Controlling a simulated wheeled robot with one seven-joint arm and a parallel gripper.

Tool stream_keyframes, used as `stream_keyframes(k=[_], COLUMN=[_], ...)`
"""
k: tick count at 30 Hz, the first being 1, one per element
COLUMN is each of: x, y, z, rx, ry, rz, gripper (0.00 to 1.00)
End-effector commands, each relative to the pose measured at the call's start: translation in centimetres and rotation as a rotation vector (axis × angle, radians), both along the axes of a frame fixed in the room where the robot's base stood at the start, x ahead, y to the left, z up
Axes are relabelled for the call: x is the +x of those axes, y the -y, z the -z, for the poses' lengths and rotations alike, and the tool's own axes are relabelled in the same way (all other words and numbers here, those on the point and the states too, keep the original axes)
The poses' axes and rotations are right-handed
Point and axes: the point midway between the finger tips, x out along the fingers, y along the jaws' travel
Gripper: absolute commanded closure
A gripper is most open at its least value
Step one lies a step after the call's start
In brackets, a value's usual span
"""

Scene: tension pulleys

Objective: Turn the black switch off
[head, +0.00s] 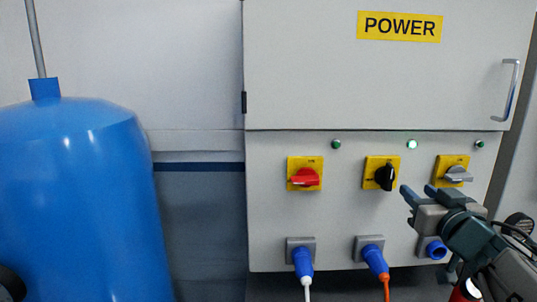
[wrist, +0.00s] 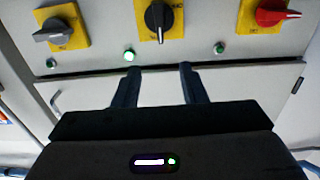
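The black switch (head: 385,177) is a rotary knob on a yellow plate, in the middle of a row of three on the grey cabinet. The green lamp (head: 411,145) above it is lit. In the wrist view, which looks upside down, the black switch (wrist: 157,18) is at the top centre, its knob roughly upright, with the lit lamp (wrist: 129,55) below it. My gripper (head: 416,192) is in front of the panel, just right of and below the black switch. Its two fingers (wrist: 160,75) are apart with nothing between them, and do not touch the knob.
A red switch (head: 305,178) is left of the black one and a grey switch (head: 457,175) is right. Below are a white-cable plug (head: 302,262) and an orange-cable plug (head: 375,260). A blue tank (head: 80,190) stands at left. A door handle (head: 508,90) sticks out upper right.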

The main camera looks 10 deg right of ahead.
Motion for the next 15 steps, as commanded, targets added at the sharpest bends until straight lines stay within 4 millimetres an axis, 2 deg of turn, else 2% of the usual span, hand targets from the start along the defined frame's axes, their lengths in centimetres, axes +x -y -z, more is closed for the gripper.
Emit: stream_keyframes(k=[5, 15], x=[1.4, 7.4], y=[0.3, 1.8], z=[0.0, 0.0], rx=[-0.001, 0.000], ry=[0.000, -0.002], rz=[-0.007, -0.006], gripper=[0.62, 0.62])
